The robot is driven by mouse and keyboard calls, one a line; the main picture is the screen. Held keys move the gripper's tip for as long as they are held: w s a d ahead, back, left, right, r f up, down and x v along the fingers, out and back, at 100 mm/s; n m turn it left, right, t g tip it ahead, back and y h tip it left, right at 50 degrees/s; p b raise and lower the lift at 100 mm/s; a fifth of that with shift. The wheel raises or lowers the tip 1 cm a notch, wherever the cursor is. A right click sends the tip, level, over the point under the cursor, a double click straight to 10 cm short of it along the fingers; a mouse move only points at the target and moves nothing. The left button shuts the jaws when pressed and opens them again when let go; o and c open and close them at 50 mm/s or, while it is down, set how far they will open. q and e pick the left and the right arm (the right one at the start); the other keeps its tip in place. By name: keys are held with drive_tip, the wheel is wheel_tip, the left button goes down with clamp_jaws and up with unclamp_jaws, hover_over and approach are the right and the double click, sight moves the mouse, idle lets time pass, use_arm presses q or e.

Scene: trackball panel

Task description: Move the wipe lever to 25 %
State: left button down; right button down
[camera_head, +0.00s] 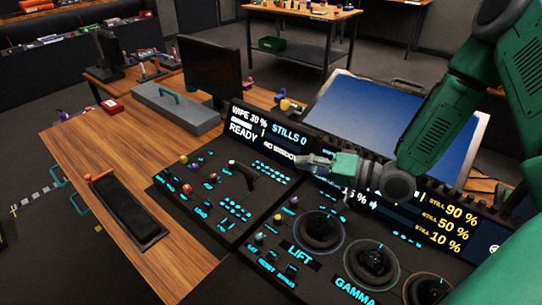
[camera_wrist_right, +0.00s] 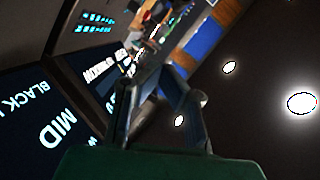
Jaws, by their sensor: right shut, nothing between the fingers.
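The wipe lever (camera_head: 244,175) is a dark handle on the left part of the black control panel, left of my right gripper. The display (camera_head: 262,132) above it reads "WIPE 30 %", "STILLS 0" and "READY". My right gripper (camera_head: 306,161) is shut and empty, in front of the display strip and to the right of the lever, apart from it. In the right wrist view the gripper fingers (camera_wrist_right: 152,95) show in front of blurred screens, with no lever between them. My left gripper is out of view.
Trackballs in round rings (camera_head: 319,232) sit at the panel's right, below my right arm. Small coloured knobs (camera_head: 185,159) stand left of the lever. A monitor (camera_head: 210,75) and a grey case (camera_head: 178,108) stand behind. A black tray (camera_head: 125,208) lies on the wooden desk.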

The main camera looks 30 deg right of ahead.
sight(249, 180)
drive_tip(key=shift+m, duration=0.4)
drive_tip(key=x, duration=0.3)
drive_tip(key=a+b+x, duration=0.1)
drive_tip(key=x, duration=0.2)
drive_tip(key=s+x, duration=0.1)
drive_tip(key=x, duration=0.3)
drive_tip(key=shift+a+r, duration=0.2)
drive_tip(key=shift+s+a+f+t, duration=0.3)
drive_tip(key=shift+a, duration=0.9)
drive_tip(key=shift+s+a+f+b, duration=0.15)
drive_tip(key=shift+s+a+b, duration=0.15)
drive_tip(key=shift+a+b, duration=0.15)
drive_tip(key=shift+d, duration=0.25)
